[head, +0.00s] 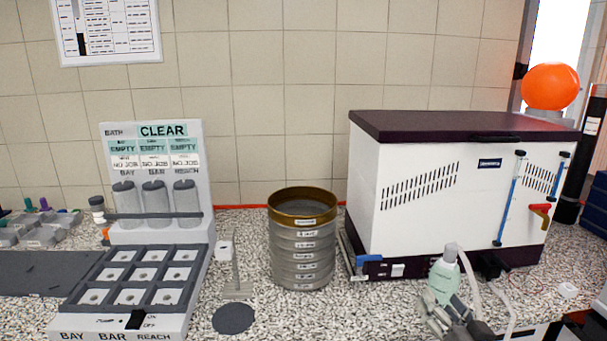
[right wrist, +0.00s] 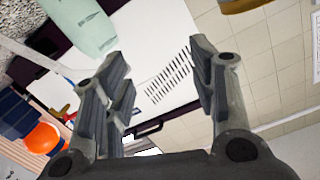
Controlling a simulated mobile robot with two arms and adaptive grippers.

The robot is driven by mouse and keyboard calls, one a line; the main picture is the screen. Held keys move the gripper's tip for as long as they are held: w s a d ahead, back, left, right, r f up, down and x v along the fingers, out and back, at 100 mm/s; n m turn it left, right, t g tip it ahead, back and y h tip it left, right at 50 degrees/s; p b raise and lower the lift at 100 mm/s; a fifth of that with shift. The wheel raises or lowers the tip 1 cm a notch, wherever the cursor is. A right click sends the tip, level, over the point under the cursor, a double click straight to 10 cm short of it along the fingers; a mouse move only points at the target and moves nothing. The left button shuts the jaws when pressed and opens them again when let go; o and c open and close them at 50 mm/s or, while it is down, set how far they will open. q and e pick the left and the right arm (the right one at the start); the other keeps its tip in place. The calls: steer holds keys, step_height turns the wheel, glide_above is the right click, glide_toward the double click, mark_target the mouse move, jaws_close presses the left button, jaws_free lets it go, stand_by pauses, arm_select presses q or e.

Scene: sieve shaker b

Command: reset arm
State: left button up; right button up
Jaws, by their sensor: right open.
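My right gripper (head: 448,312) is at the lower right of the head view, in front of the pale green bottle (head: 443,278). In the right wrist view its two fingers (right wrist: 160,78) stand wide apart with nothing between them. The green bottle also shows in the right wrist view (right wrist: 82,24), beyond the left finger and apart from it. The bottle's lower part is hidden by the gripper in the head view. My left gripper is not in view.
A stack of sieves (head: 301,250) with a brass rim stands mid-counter. A white cabinet with a dark lid (head: 440,124) is behind the bottle. A bay station (head: 152,128) reading CLEAR stands left. A dark round disc (head: 233,318) lies in front. Tubing curves beside the bottle.

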steer(key=s+a+f+n+g+y, duration=0.1)
steer(key=s+a+f+n+g, duration=0.3)
steer(key=s+f, duration=0.55)
steer(key=s+a+f+g+h, duration=0.1)
steer(key=s+f+g, duration=0.25)
steer(key=s, duration=0.45)
steer(key=s+a+f+n+g, duration=0.1)
steer(key=s+f+g, duration=0.25)
steer(key=s, duration=0.35)
steer(key=s+a+f+g+h, duration=0.1)
steer(key=s+f+g, duration=0.2)
steer(key=s+f, duration=0.35)
step_height(320, 180, down, 24)
steer(key=s+r+g, duration=0.1)
steer(key=s, duration=0.1)
steer(key=s+d+f+g, duration=0.1)
steer(key=s+d+f, duration=0.1)
steer(key=s+f, duration=1.5)
steer(key=shift+d+f+n, duration=0.3)
steer(key=shift+f, duration=0.1)
